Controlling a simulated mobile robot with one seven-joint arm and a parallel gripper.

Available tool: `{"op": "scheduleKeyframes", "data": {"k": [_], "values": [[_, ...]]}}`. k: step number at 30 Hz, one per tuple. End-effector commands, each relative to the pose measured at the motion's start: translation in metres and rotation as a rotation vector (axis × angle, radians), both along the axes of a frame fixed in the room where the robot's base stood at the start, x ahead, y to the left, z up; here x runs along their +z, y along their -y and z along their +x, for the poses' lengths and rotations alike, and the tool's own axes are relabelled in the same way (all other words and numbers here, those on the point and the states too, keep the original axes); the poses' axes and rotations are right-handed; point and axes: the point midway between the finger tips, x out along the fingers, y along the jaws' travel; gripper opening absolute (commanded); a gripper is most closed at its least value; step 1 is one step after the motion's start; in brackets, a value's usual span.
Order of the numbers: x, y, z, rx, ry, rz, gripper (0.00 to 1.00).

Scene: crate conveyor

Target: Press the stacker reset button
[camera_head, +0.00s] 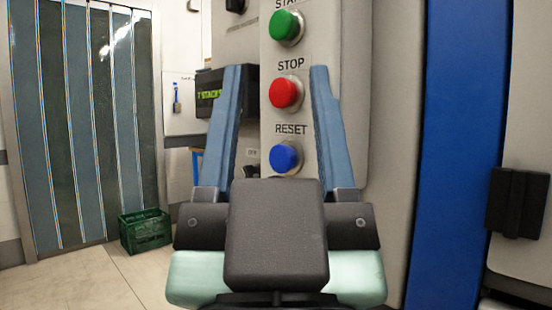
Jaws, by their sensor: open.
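The reset button (286,157) is a blue round button under the label "RESET" on a grey upright control panel (325,40). Above it on the same panel are the red stop button (285,93) and the green start button (286,27). My gripper (278,82) is in the foreground, its two blue fingers spread wide and pointing up and toward the panel. Nothing is between the fingers. In the picture the blue button shows between them, low down near the gripper's body. I cannot tell the distance between fingertips and panel.
A dark display (210,92) with green text sits left of the panel, partly behind the left finger. A green crate (145,230) stands on the floor by a strip curtain (85,120). A blue upright (450,150) and a black latch (517,202) are at right.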

Motion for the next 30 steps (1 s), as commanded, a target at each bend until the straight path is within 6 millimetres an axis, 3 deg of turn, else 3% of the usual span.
{"op": "scheduleKeyframes", "data": {"k": [1, 9, 30], "values": [[-0.0001, 0.0000, 0.0001, 0.000, 0.000, 0.000, 0.46], [-0.0001, 0.0000, 0.0001, 0.000, 0.000, 0.000, 0.00], [0.0000, 0.0000, 0.0000, 0.000, 0.000, 0.000, 0.00]]}}
